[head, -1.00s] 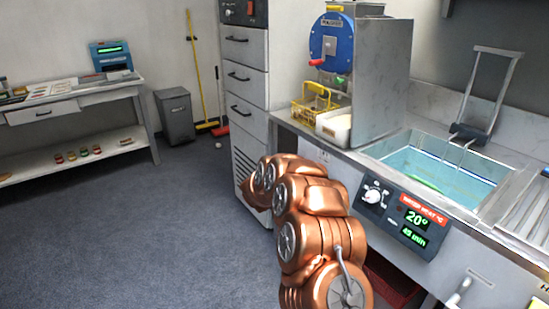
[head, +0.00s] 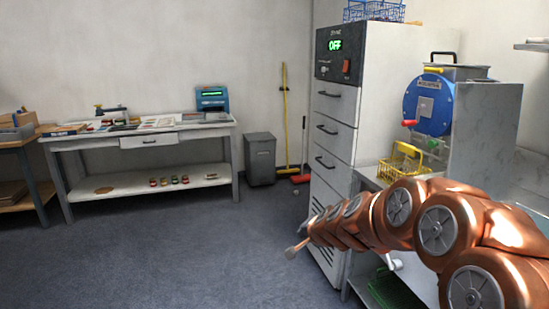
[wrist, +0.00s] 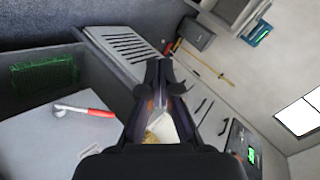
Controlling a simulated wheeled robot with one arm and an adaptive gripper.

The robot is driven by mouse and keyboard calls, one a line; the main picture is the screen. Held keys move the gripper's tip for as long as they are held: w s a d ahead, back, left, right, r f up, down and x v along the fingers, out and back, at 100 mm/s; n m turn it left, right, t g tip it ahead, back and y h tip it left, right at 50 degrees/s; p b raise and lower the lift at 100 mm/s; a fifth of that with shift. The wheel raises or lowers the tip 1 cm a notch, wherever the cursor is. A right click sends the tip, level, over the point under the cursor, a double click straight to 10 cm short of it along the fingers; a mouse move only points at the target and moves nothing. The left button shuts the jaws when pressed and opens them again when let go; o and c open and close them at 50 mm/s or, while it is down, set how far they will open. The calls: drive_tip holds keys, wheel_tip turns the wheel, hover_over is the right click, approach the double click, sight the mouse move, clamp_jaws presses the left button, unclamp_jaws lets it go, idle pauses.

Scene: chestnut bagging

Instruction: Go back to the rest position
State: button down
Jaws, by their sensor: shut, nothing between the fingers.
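My gripper (wrist: 165,78) shows in the wrist view with its dark fingers together and nothing visible held between them. It points toward the white drawer cabinet, whose vent grille (wrist: 132,48) lies just behind the fingers. In the head view my copper arm reaches from the lower right toward the left, in front of the cabinet (head: 336,140). I cannot make out the fingers clearly in the head view.
The blue-drum machine (head: 428,105) and yellow basket (head: 403,160) stand on the counter behind my arm. A green crate (wrist: 45,76) and a red-handled tool (wrist: 85,110) lie below. A bin (head: 260,158) and workbench (head: 140,140) stand along the back wall. The left floor is clear.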

drive_tip(key=s+a+f+n+g, duration=0.2)
drive_tip(key=s+n+g, duration=0.4)
drive_tip(key=s, duration=1.4)
drive_tip(key=s+d+f+n+g+h, duration=0.15)
drive_tip(key=s+d, duration=0.25)
drive_tip(key=s, duration=0.6)
drive_tip(key=s+d+n+g+h, duration=0.1)
drive_tip(key=s+d+g, duration=0.25)
drive_tip(key=s, duration=0.75)
drive_tip(key=s+d+n+g+h, duration=0.15)
drive_tip(key=s+d, duration=0.25)
drive_tip(key=s, duration=0.6)
wheel_tip(320, 180, up, 16)
drive_tip(key=w+m+y+p, duration=0.1)
drive_tip(key=p, duration=1.3)
drive_tip(key=shift+p, duration=0.35)
drive_tip(key=shift+a+f+t, duration=0.1)
drive_tip(key=shift+f+t, duration=0.05)
drive_tip(key=shift+t, duration=0.1)
